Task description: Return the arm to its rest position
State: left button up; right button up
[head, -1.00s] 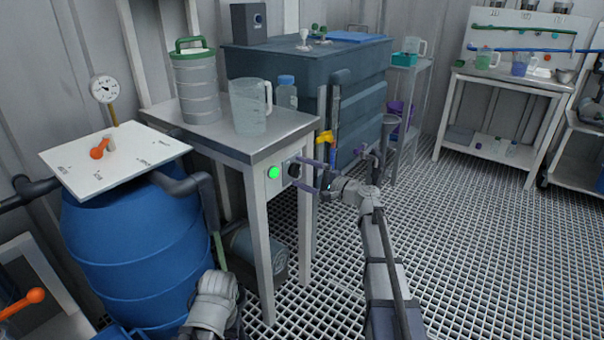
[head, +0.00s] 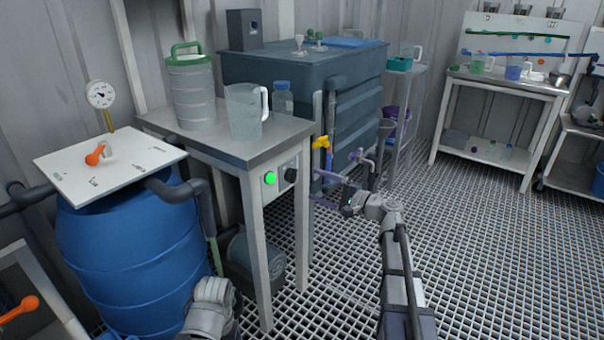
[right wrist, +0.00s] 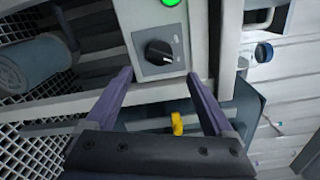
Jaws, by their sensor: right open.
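My right gripper (head: 315,187) is open and empty, with two purple fingers. It is in front of the table's control panel, to the right of the black knob (head: 291,175) and apart from it. In the right wrist view, the open fingers (right wrist: 159,74) point toward the panel, with the knob (right wrist: 159,53) beyond and between the tips. A lit green button (head: 270,178) is left of the knob. My right arm reaches in from the lower right. Part of my left arm shows at the bottom, but its gripper is not visible.
A metal-topped table (head: 285,135) carries a clear jug (head: 244,112), a blue-capped bottle (head: 283,99) and a grey canister (head: 192,95). A blue barrel (head: 135,250) stands left. A dark tank (head: 270,68) with a yellow valve (head: 321,142) is behind. The grating floor (head: 480,240) at right is clear.

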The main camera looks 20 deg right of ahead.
jog(key=shift+a, duration=0.1)
jog(key=s+a+f+n+g+h+p, duration=0.1)
jog(key=s+a+f+n+g, duration=0.3)
jog(key=a, duration=0.3)
jog(key=s+a+f+n+g+p, duration=0.1)
jog(key=s+a+f+n+g, duration=0.3)
jog(key=a, duration=0.4)
jog(key=s+a+f+n+g+h+p, duration=0.1)
jog(key=s+a+f+n+g, duration=0.2)
jog(key=s+a, duration=0.35)
jog(key=s+f+n+g+h+p, duration=0.25)
jog(key=s+h, duration=0.25)
jog(key=s, duration=0.3)
jog(key=s+f+n+g+h+p, duration=0.1)
jog(key=s+f+n+h, duration=0.1)
jog(key=s+n+h, duration=0.45)
notch_tip(320, 180, up, 38)
jog(key=s+m+y+p, duration=0.1)
jog(key=m+p, duration=0.1)
jog(key=p, duration=3.5)
jog(key=shift+s+a+f+m, duration=0.15)
jog(key=shift+f+m, duration=0.1)
jog(key=shift+m, duration=0.05)
